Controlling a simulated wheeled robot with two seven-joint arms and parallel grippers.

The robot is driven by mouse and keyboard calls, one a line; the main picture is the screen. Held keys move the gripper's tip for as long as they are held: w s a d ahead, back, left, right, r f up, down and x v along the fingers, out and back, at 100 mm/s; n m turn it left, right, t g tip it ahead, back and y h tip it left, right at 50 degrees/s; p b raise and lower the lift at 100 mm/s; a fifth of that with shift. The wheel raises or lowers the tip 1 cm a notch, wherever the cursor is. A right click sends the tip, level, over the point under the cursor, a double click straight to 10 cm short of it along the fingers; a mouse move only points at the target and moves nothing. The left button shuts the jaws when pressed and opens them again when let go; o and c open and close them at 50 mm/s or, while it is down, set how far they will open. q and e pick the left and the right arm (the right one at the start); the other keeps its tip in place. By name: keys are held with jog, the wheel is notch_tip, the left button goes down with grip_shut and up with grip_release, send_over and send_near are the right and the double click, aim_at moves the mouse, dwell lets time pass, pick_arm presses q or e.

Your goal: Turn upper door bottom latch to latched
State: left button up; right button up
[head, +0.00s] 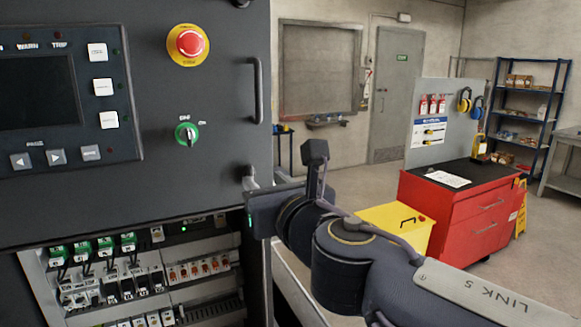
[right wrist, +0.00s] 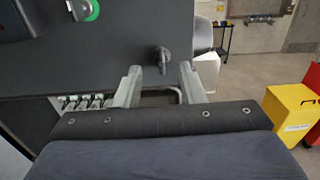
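The upper door (head: 150,185) is a dark grey panel at the left of the head view. In the right wrist view its bottom latch (right wrist: 162,58) is a small dark knob near the door's lower right corner, with its lever roughly upright. My right gripper (head: 254,183) is at that corner in the head view, where it largely hides the latch. In the right wrist view its two pale fingers (right wrist: 160,82) are spread apart, with the latch beyond and between their tips. I see no contact with the latch. My left gripper is not in view.
The door carries a red emergency stop (head: 187,45), a green-ringed switch (head: 187,134) and a bar handle (head: 256,90). Below is an open bay with breakers (head: 200,268). A yellow box (head: 398,228) and a red cabinet (head: 470,215) stand to the right, with open floor around.

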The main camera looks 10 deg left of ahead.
aim_at(251, 169)
jog(key=p+x, duration=0.1)
jog(key=x, duration=0.6)
jog(key=shift+w+a, duration=0.1)
jog(key=shift+w, duration=0.1)
jog(key=shift+f, duration=0.1)
grip_shut()
